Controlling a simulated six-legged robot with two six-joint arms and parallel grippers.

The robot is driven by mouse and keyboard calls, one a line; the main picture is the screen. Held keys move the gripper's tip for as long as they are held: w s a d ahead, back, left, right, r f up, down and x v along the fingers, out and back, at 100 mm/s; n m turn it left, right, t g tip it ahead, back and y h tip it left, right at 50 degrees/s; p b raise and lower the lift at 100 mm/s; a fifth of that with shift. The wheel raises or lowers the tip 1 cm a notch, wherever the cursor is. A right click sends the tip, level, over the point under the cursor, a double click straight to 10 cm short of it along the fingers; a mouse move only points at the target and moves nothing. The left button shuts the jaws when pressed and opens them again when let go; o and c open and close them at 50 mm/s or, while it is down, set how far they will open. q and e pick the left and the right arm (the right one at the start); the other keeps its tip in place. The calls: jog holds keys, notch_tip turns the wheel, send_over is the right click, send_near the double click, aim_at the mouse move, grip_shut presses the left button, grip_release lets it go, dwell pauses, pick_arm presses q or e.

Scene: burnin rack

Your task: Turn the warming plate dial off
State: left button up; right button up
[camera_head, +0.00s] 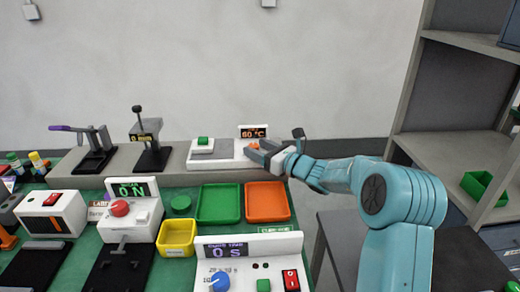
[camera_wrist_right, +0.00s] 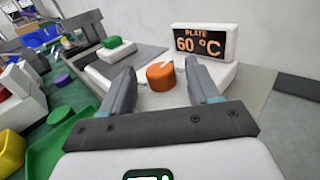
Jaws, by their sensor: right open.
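The warming plate (camera_head: 222,160) stands on the grey ledge at the back, a white unit with a grey plate. Its orange dial (camera_wrist_right: 161,76) sits on the white housing in the right wrist view, below a display (camera_wrist_right: 202,41) reading "PLATE 60 °C". The display also shows in the head view (camera_head: 253,132). My right gripper (camera_wrist_right: 164,78) is open, with its two fingers on either side of the dial and gaps visible between fingers and dial. In the head view the right gripper (camera_head: 264,151) reaches the dial from the right and partly hides it. My left gripper is not in view.
A green block (camera_wrist_right: 115,43) sits on the plate's left part. Green (camera_head: 218,204) and orange (camera_head: 267,202) trays lie in front of the ledge. A timer box (camera_head: 248,247) stands nearer, and a grey shelf rack (camera_head: 460,115) is at right.

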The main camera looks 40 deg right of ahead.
jog(key=c, duration=1)
jog(key=shift+r+y+p, duration=0.15)
jog(key=shift+y+p, duration=0.15)
jog(key=shift+p, duration=0.3)
jog(key=shift+c, duration=0.2)
jog(key=n+y+p, duration=0.2)
jog(key=d+n+g+y+p, duration=0.1)
jog(key=n+y+p, duration=0.1)
jog(key=y+p, duration=0.1)
jog(key=shift+w+r+g+p, duration=0.1)
jog(key=shift+w+g+p, duration=0.05)
jog(key=shift+g+p, duration=0.2)
jog(key=shift+n+g+y+p, duration=0.5)
jog(key=shift+n+y, duration=0.1)
jog(key=shift+y, duration=0.4)
jog(key=shift+w+d+f+n+g+y+p, duration=0.15)
jog(key=shift+n+g+y+p, duration=0.1)
jog(key=shift+n+g+y, duration=0.25)
jog(key=shift+f+n+g+y+p, duration=0.15)
jog(key=shift+n+y+p, duration=0.15)
jog(key=shift+y, duration=0.3)
jog(key=shift+r+n+g+y, duration=0.1)
jog(key=shift+n+g+y, duration=0.3)
jog(key=o, duration=1)
jog(key=shift+o, duration=0.2)
